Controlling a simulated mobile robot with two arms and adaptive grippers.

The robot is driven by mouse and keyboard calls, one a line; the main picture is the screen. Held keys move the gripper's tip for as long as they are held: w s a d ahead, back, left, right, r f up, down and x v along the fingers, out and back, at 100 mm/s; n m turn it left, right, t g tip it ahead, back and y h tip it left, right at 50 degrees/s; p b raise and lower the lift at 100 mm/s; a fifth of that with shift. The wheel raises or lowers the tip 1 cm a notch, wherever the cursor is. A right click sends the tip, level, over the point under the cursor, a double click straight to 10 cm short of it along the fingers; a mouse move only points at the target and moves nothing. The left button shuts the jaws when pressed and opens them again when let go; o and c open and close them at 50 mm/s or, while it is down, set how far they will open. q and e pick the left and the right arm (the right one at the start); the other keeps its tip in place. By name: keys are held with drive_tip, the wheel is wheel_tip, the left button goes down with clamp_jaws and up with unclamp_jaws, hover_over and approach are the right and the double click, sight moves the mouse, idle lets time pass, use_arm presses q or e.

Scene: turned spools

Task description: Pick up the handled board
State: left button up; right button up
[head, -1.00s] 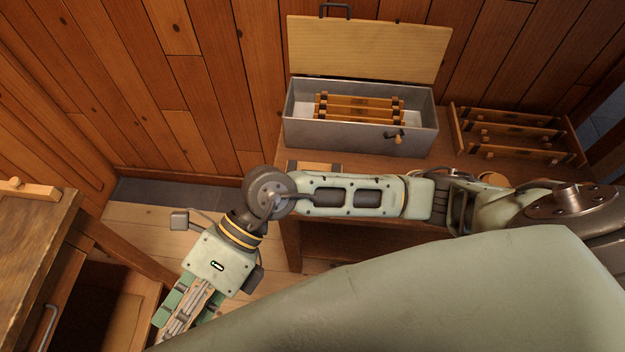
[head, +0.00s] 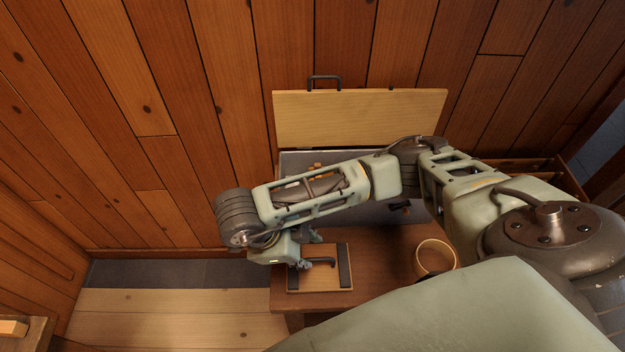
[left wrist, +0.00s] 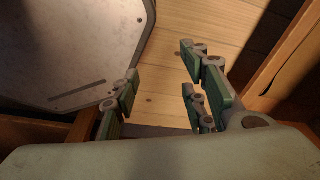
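The handled board (head: 322,282) lies flat on the left front of the table. It is a light wood square with two dark side strips and a dark bar handle (head: 321,262) on top. My right gripper (head: 307,250) hangs at the board's back left, close to the handle. Its fingers look spread apart and nothing shows between them; I cannot tell whether they touch the board. My left gripper (left wrist: 160,88) shows only in the left wrist view, open and empty, above a plank floor.
A grey box (head: 370,212) with its wooden lid (head: 360,118) raised stands behind, largely covered by my right arm. A round wooden ring-like container (head: 435,258) stands right of the board. A wooden rack (head: 520,165) is at the back right. Plank floor lies left of the table (head: 385,262).

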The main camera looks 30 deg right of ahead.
sight(318, 259)
use_arm(q)
drive_tip(key=s+g, duration=0.1)
drive_tip(key=s, duration=0.8)
use_arm(e)
drive_tip(key=shift+s+d+f, duration=0.3)
drive_tip(key=shift+f, duration=0.25)
drive_tip(key=shift+s+d+f, duration=0.3)
drive_tip(key=shift+f, duration=0.25)
drive_tip(key=x, duration=0.4)
drive_tip(key=shift+d+r, duration=0.1)
drive_tip(key=shift+w, duration=0.1)
drive_tip(key=c, duration=0.5)
clamp_jaws()
use_arm(q)
drive_tip(key=shift+w+a+f, duration=0.1)
drive_tip(key=shift+w+f, duration=0.05)
drive_tip(key=shift+w, duration=1.05)
drive_tip(key=shift+w+a+f, duration=0.1)
drive_tip(key=shift+w, duration=1.1)
